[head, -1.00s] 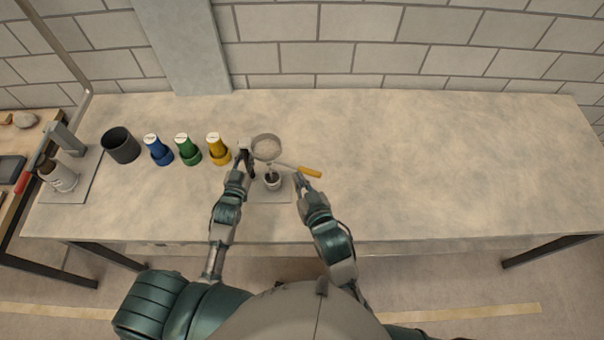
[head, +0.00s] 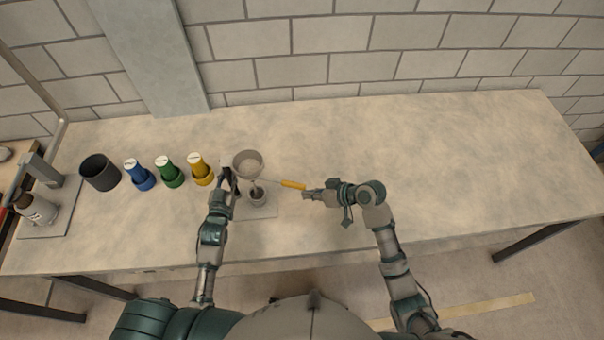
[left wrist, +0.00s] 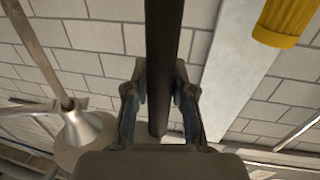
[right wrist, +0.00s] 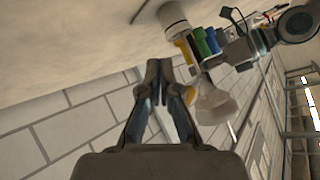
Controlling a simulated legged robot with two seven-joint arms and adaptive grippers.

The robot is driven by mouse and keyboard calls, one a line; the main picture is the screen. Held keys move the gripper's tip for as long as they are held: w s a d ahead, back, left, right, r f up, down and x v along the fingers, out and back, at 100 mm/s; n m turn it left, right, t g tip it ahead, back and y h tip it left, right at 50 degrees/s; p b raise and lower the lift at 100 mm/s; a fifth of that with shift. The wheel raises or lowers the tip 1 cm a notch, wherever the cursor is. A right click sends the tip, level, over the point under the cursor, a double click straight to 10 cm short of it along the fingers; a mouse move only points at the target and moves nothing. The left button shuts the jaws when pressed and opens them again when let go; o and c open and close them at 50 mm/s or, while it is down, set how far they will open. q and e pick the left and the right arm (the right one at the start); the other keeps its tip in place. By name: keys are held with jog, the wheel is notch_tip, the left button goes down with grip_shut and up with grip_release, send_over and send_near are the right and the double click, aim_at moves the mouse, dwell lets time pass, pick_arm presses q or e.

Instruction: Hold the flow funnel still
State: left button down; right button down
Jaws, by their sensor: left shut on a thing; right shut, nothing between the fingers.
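The flow funnel (head: 248,163) is a grey metal cone above a small cup (head: 257,198) on a pale plate. It also shows at left in the left wrist view (left wrist: 85,135) and right of the fingertips in the right wrist view (right wrist: 213,105). My left gripper (head: 228,180) is just left of the funnel. In the left wrist view its fingers (left wrist: 160,95) are shut on a dark bar (left wrist: 163,50); its link to the funnel is unclear. My right gripper (head: 306,194) is shut and empty, beside the end of a yellow handle (head: 293,184) on a thin rod.
Yellow (head: 200,170), green (head: 169,172) and blue (head: 138,175) bottles and a dark cup (head: 99,173) stand left of the funnel. A bottle (head: 37,208) stands on a device plate at far left. The table's right half (head: 450,150) is clear.

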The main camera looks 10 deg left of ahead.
jog(key=w+d+r+n+g+y, duration=0.1)
jog(key=w+d+r+y, duration=0.15)
jog(key=d+r, duration=0.2)
jog(key=w+d+r+n+g+y, duration=0.1)
jog(key=w+d+r+g+y, duration=0.15)
jog(key=r, duration=0.35)
send_over(300, 188)
jog(key=w+d, duration=0.1)
jog(key=w, duration=0.4)
jog(key=f, duration=0.2)
jog(key=shift+t, duration=0.35)
jog(key=s+f, duration=0.2)
jog(key=f, duration=0.1)
jog(key=shift+s+a, duration=0.25)
jog(key=shift+a, duration=0.15)
jog(key=shift+s+a+f, duration=0.1)
jog(key=shift+s, duration=1.2)
